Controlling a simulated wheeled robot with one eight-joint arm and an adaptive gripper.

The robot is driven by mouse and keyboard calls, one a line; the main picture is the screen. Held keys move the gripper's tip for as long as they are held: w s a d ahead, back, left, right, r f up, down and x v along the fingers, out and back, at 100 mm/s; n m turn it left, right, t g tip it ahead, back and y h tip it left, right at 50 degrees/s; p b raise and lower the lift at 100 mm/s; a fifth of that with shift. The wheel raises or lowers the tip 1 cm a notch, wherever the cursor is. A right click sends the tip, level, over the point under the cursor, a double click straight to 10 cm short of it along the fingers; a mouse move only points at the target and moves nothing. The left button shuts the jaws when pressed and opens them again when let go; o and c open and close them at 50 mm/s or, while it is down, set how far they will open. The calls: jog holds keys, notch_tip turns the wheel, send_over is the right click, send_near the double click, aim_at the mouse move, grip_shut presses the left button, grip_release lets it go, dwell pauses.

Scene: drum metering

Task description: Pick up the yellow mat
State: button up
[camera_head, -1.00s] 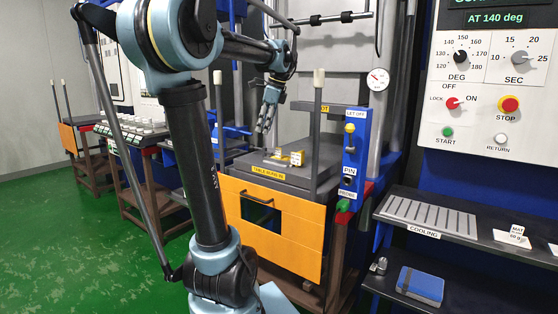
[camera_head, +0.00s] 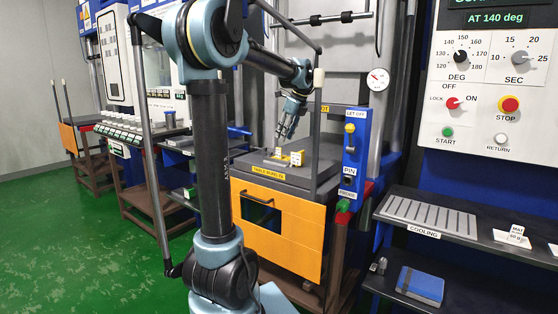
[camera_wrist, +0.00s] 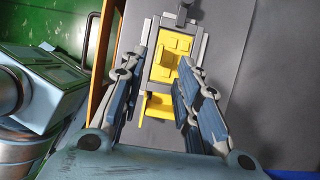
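The yellow mat (camera_wrist: 173,45) shows in the wrist view as a bright yellow moulded piece lying in a grey metal frame on the dark table plate. A second yellow part (camera_wrist: 158,105) lies just nearer to me. In the head view the yellow (camera_head: 281,158) is small and sits beside pale labelled blocks (camera_head: 297,158). My gripper (camera_head: 284,136) hangs above the plate near it, pointing down. Contact with the mat cannot be seen.
The dark plate (camera_head: 255,176) tops an orange-fronted press table (camera_head: 290,235). An upright post (camera_head: 317,130) and the blue PIN panel (camera_head: 351,160) stand close on the right. A cooling shelf (camera_head: 425,220) and a control panel (camera_head: 500,80) are further right. Green floor is free at left.

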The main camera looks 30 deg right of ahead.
aim_at(278, 149)
jog(key=shift+x, duration=4.25)
jog(key=shift+r, duration=0.1)
jog(key=shift+c, duration=0.2)
grip_shut()
